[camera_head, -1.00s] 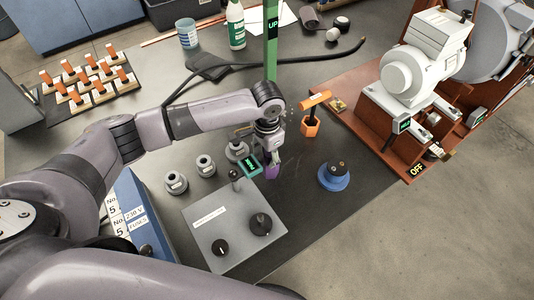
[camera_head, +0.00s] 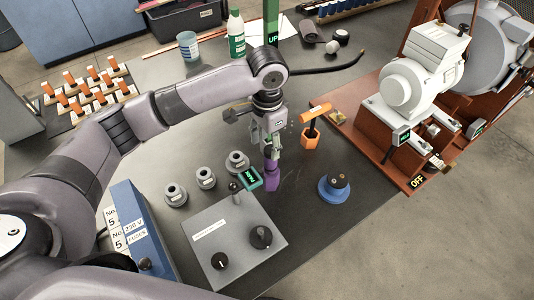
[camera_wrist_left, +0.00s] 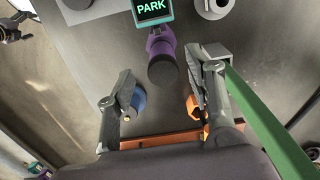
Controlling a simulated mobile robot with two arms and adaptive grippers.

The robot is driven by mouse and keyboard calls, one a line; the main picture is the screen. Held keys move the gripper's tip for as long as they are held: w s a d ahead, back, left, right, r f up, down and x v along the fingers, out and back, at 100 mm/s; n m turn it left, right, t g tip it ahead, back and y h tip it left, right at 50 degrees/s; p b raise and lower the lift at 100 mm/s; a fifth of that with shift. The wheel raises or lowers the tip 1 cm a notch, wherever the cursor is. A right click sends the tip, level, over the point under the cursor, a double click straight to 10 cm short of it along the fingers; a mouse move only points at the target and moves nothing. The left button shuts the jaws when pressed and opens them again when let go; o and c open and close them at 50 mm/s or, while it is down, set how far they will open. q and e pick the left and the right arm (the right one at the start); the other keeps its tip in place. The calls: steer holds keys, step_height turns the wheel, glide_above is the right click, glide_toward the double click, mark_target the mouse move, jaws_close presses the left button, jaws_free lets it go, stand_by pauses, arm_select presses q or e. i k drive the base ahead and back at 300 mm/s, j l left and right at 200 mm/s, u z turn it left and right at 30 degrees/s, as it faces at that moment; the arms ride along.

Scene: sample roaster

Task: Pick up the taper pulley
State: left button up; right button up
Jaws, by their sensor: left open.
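Three grey, round, hollow-topped pieces with pale labels, the left one (camera_head: 175,195), the middle one (camera_head: 205,178) and the right one (camera_head: 237,162), stand in a slanting row on the bench. I cannot read the labels, so I cannot tell which, if any, is the taper pulley. My left gripper (camera_head: 270,148) is over the bench to the right of the row. In the left wrist view my left gripper (camera_wrist_left: 165,92) has its fingers wide apart with nothing held between them. My right gripper is not in view.
A green PARK sign (camera_head: 249,178) is close to the purple piece. A grey control box (camera_head: 215,238) with black knobs stands nearer. An orange hammer-like tool (camera_head: 311,138) and a blue round piece (camera_head: 335,188) are on the right. A green post (camera_head: 272,25) rises behind my arm.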

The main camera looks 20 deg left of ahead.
mark_target(337, 192)
steer(key=k+l, duration=0.2)
steer(key=k, duration=0.3)
steer(key=k+l, duration=0.25)
steer(key=k, duration=0.2)
steer(key=k+l, duration=0.2)
steer(key=k, duration=0.3)
